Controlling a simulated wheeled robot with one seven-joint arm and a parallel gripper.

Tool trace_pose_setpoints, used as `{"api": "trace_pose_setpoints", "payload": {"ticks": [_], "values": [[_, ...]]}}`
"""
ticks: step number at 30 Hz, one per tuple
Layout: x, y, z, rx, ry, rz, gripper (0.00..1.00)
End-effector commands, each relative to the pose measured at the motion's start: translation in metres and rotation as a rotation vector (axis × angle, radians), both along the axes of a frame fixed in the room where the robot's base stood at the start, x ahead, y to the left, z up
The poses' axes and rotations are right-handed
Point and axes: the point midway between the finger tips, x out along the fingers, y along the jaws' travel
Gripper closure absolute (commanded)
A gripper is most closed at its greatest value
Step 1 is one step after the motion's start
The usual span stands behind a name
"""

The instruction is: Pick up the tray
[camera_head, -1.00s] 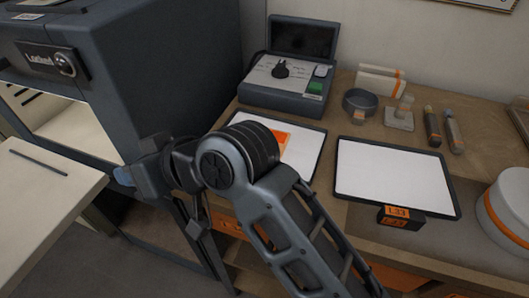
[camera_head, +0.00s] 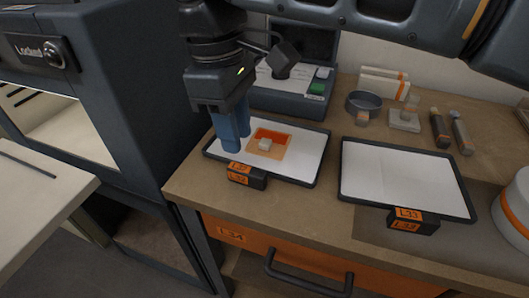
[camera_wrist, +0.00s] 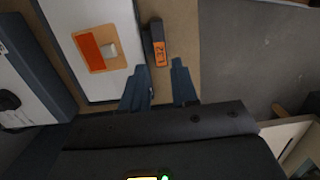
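The left tray (camera_head: 304,152) is white with a dark rim and lies on the wooden bench. My gripper (camera_head: 236,142) points down over the tray's left front part. In the wrist view my gripper (camera_wrist: 159,72) is open, its blue fingers apart, with the L32 handle (camera_wrist: 159,48) just ahead of the gap between them. I cannot tell the height of the fingertips above the tray.
A second tray (camera_head: 400,178), empty and labelled L33, lies to the right. Behind stand a grey device (camera_head: 290,98), a round dish (camera_head: 363,102) and several small tools. A large dark cabinet (camera_head: 120,100) stands close on the left. An orange drawer (camera_head: 300,252) is below the bench top.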

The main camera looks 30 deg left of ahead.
Motion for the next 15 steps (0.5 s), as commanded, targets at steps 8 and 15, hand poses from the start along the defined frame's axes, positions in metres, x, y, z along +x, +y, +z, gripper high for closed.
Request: {"api": "trace_pose_setpoints", "payload": {"ticks": [8,15], "values": [[0.003,-0.005,-0.018,-0.015,-0.007,-0.003,0.71],[0.003,-0.012,-0.045,-0.014,-0.009,-0.001,0.71]]}}
